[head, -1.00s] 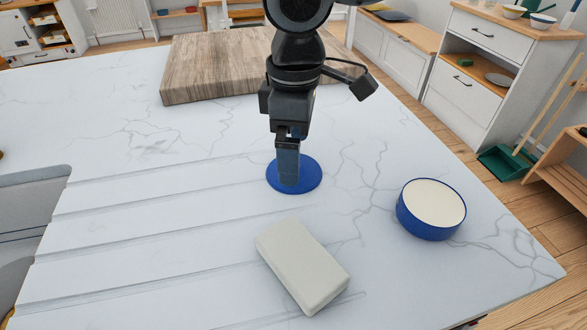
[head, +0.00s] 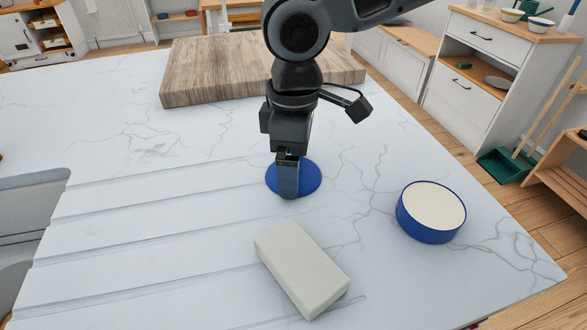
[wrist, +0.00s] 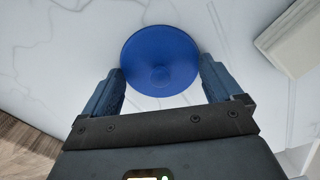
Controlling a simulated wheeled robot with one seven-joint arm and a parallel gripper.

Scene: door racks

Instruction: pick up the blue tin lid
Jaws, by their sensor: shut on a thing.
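The blue tin lid (head: 310,178) is a flat round disc with a small raised centre. It appears to lie on the marble worktop, partly hidden behind my gripper in the head view. In the wrist view the lid (wrist: 160,62) sits between the two fingertips, one at each side of its rim. My gripper (head: 287,195) points down at the lid; it also shows in the wrist view (wrist: 161,68), its fingers set wide and shut on the lid's edges. I see no clear gap under the lid.
A blue tin (head: 431,212) with a cream top stands to the right. A pale rectangular block (head: 302,268) lies nearer the front. A wooden board (head: 215,75) is at the back and a sink (head: 32,215) at the left. The worktop around the lid is clear.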

